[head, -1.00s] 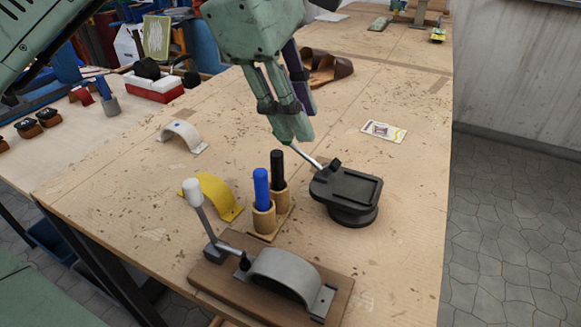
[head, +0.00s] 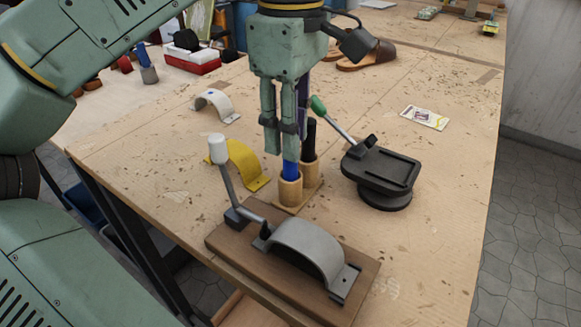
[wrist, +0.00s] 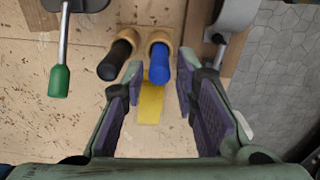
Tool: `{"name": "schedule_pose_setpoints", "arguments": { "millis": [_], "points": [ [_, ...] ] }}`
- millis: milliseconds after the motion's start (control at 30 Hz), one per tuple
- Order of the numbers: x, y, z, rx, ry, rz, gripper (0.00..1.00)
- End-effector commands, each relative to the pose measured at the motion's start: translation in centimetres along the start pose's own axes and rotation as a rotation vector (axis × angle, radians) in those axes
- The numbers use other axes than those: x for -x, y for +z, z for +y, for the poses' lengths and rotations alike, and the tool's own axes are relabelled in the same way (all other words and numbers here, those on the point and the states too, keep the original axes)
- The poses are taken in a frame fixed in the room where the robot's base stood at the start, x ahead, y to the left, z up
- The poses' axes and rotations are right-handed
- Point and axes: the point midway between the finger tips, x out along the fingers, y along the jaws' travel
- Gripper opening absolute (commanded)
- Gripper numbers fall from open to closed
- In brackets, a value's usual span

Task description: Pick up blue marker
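The blue marker (head: 291,169) stands upright in a wooden holder cup (head: 290,190). The black marker (head: 310,138) stands in the cup beside it. My gripper (head: 286,150) points down over the blue marker, and its fingers hide the marker's upper part in the head view. In the wrist view my gripper (wrist: 163,82) is open, with one finger on each side of the blue marker (wrist: 159,66) and gaps showing. The black marker (wrist: 116,60) is just outside the left finger there.
A yellow arch (head: 243,165) lies left of the holder. A black clamp stand (head: 385,172) with a green-handled lever (head: 318,105) stands to the right. A grey clamp on a wooden board (head: 300,250) with a white-handled lever (head: 217,150) is in front.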

Motion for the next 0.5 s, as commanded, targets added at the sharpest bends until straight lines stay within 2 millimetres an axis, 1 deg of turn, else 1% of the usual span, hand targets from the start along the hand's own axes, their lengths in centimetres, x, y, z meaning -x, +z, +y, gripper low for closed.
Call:
{"name": "schedule_pose_setpoints", "arguments": {
  "millis": [100,200,433,500],
  "points": [
    [-1.6,0.0,0.0,-0.002,-0.001,-0.001,0.27],
    [-2.4,0.0,0.0,-0.001,0.0,0.0,0.27],
    [-2.5,0.0,0.0,0.0,0.001,0.0,0.27],
    [-2.5,0.0,0.0,0.0,0.001,0.0,0.23]
  ]
}}
